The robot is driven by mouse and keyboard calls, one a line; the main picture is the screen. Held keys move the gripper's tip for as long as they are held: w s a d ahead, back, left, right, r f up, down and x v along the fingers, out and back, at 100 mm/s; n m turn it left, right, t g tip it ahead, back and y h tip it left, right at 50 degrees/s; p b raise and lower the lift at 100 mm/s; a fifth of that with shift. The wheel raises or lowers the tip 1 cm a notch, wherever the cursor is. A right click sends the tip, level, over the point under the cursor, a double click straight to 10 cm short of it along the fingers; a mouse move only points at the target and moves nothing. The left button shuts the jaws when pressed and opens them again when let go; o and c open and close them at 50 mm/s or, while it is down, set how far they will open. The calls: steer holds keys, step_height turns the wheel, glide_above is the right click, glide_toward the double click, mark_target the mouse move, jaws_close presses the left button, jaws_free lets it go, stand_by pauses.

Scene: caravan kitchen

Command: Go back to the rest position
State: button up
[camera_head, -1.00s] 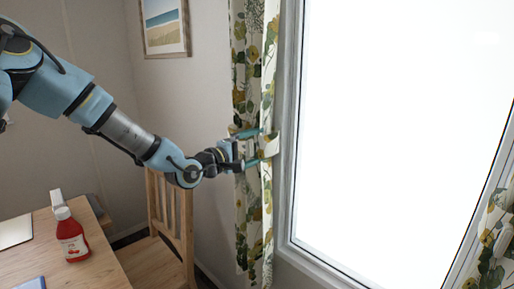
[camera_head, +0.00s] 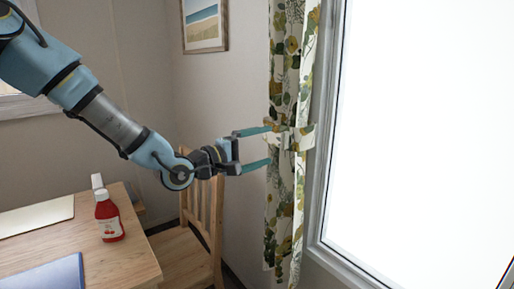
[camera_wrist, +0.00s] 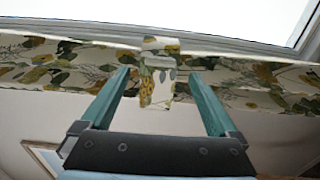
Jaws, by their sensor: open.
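My gripper (camera_head: 268,149) is open, with its two teal fingers apart, beside the left curtain (camera_head: 290,90). The curtain is white with a yellow and green leaf print, and it is gathered at a tieback band (camera_head: 298,137). In the wrist view, the gripper's fingers (camera_wrist: 160,92) stand on either side of the tieback's hanging end (camera_wrist: 158,85). The fingers are empty. I cannot tell whether the fingertips touch the curtain cloth. My arm reaches in from the upper left.
A wooden table (camera_head: 120,262) at lower left holds a red bottle (camera_head: 108,220), a white-topped item behind it and flat folders (camera_head: 50,275). A wooden chair (camera_head: 205,215) stands below my gripper. A bright window (camera_head: 420,130) fills the right. A framed picture (camera_head: 204,24) hangs behind.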

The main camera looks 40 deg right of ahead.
steer(key=w+a+f+m+t+y, duration=0.1)
steer(key=w+a+f+t+y, duration=0.1)
steer(key=w+a+f+y, duration=0.45)
steer(key=w+a+f+t+y, duration=0.1)
steer(key=w+a+f+t, duration=0.15)
steer(key=a, duration=0.65)
steer(key=w+a+f+m+t+y, duration=0.1)
steer(key=w+a+f+y, duration=0.35)
steer(key=a, duration=0.35)
steer(key=s+a+y, duration=0.1)
steer(key=a+y, duration=0.3)
steer(key=a, duration=1.4)
steer(key=s+a+r+n+g+y, duration=0.1)
steer(key=s+a+g, duration=0.2)
steer(key=s+a, duration=0.4)
steer(key=shift+a+r+y, duration=0.25)
steer(key=shift+a+y, duration=0.15)
steer(key=shift+a, duration=0.3)
